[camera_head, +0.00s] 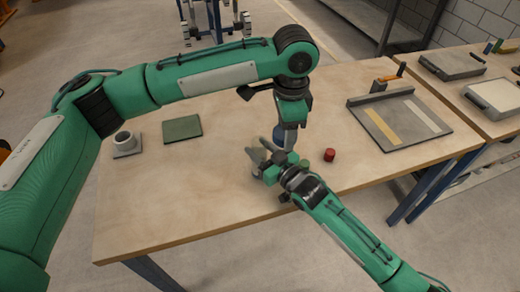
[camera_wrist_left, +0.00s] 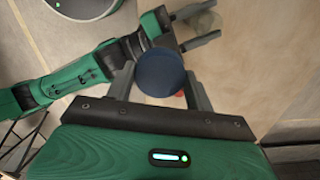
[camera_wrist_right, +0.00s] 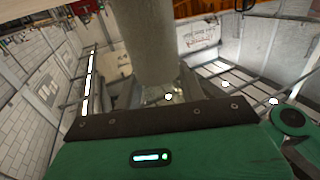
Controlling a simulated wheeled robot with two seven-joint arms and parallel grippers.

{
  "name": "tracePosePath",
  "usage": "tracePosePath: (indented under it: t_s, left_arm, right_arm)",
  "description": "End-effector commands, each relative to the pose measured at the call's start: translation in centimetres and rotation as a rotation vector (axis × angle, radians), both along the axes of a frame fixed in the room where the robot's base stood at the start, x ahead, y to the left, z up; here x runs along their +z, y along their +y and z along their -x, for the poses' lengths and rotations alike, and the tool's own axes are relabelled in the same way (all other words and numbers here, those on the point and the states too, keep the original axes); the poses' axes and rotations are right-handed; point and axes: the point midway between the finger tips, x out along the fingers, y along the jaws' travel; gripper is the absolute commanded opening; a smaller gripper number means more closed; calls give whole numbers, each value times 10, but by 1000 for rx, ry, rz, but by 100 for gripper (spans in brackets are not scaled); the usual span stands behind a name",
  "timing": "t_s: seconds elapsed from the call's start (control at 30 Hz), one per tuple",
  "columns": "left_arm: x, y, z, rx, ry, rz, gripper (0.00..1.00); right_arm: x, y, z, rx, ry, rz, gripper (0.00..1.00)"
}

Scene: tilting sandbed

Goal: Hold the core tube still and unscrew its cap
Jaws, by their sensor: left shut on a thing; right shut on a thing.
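My left gripper (camera_head: 284,132) points down over the middle of the table. In the left wrist view it is shut on a round dark blue cap (camera_wrist_left: 160,72), seen from above. My right gripper (camera_head: 262,164) comes in from the lower right and is shut on the pale grey core tube (camera_head: 255,155). In the right wrist view the tube (camera_wrist_right: 152,45) stands between the fingers and runs out of the top of the frame. In the left wrist view the cap lies beside the tube's round end (camera_wrist_left: 205,22), seemingly apart from it. Fingers hide part of both.
A red cylinder (camera_head: 329,154) stands on the wooden table (camera_head: 190,200), right of the grippers. A grey tray with two strips (camera_head: 385,136) is at the right. The front left is clear.

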Motion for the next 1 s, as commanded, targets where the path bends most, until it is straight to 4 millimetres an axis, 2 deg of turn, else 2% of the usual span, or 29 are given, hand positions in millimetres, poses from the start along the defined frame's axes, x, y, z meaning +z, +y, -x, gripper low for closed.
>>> tracePosePath:
  t_s: [0.13,0.17,0.23,0.27,0.67,1.0]
  left_arm:
    - [-2,0,0,0,0,0,26]
    - [-1,0,0,0,0,0,26]
    - [-1,0,0,0,0,0,26]
    - [-1,0,0,0,0,0,26]
    - [-2,0,0,0,0,0,26]
    - [-12,0,0,0,0,0,26]
  right_arm:
    - [-4,0,0,0,-1,-1,0]
    - [-4,0,0,0,1,1,46]
    - [-4,0,0,0,1,1,60]
    - [-4,0,0,0,1,1,62]
    - [-2,-5,5,-1,2,1,62]
    - [-3,-50,58,0,3,1,62]
